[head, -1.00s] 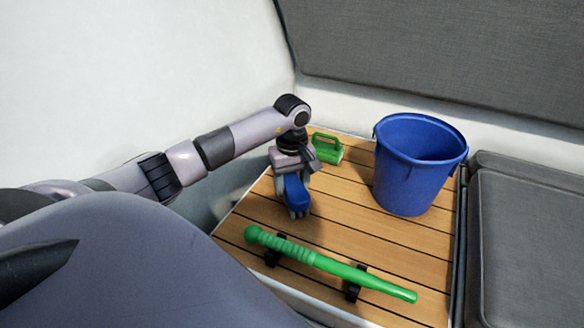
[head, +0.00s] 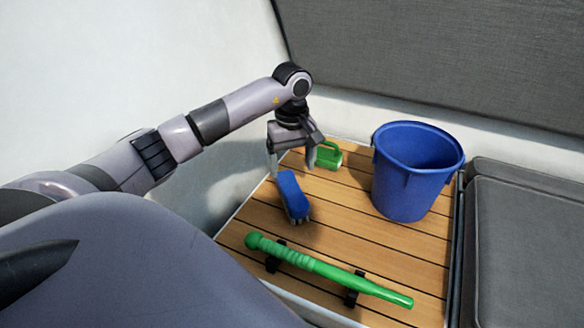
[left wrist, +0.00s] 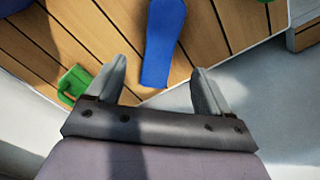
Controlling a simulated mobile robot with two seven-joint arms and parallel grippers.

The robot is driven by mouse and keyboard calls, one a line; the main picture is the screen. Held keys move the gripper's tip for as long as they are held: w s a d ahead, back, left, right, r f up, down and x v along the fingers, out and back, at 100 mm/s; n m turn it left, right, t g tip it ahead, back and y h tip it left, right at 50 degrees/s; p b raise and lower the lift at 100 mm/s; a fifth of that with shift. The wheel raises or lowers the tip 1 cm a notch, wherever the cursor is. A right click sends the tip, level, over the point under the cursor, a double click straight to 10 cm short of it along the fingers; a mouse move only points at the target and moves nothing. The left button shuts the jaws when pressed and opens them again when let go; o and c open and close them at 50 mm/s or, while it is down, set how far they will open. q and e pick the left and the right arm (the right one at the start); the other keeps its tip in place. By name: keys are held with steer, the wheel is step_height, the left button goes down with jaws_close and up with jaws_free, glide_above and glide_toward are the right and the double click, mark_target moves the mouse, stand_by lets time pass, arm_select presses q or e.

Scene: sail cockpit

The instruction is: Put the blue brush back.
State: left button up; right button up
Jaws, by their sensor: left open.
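The blue brush (head: 292,195) lies on the slatted wooden surface (head: 345,210), left of the bucket. It also shows in the left wrist view (left wrist: 162,40), beyond the fingertips. My left gripper (head: 291,168) is open and empty just above and behind the brush, apart from it. In the left wrist view the fingers of the left gripper (left wrist: 158,78) stand wide apart with the brush's near end between their lines. My right gripper is not in view.
A blue bucket (head: 402,190) stands right of the brush. A green handled brush or scrubber (head: 328,155) sits behind. A green bat-like handle (head: 325,270) rests in black holders at the front. Grey cushions (head: 525,230) lie right; a white wall (head: 120,70) is left.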

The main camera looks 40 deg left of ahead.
arm_select(q)
step_height(320, 180, up, 4)
steer(key=shift+f, duration=0.2)
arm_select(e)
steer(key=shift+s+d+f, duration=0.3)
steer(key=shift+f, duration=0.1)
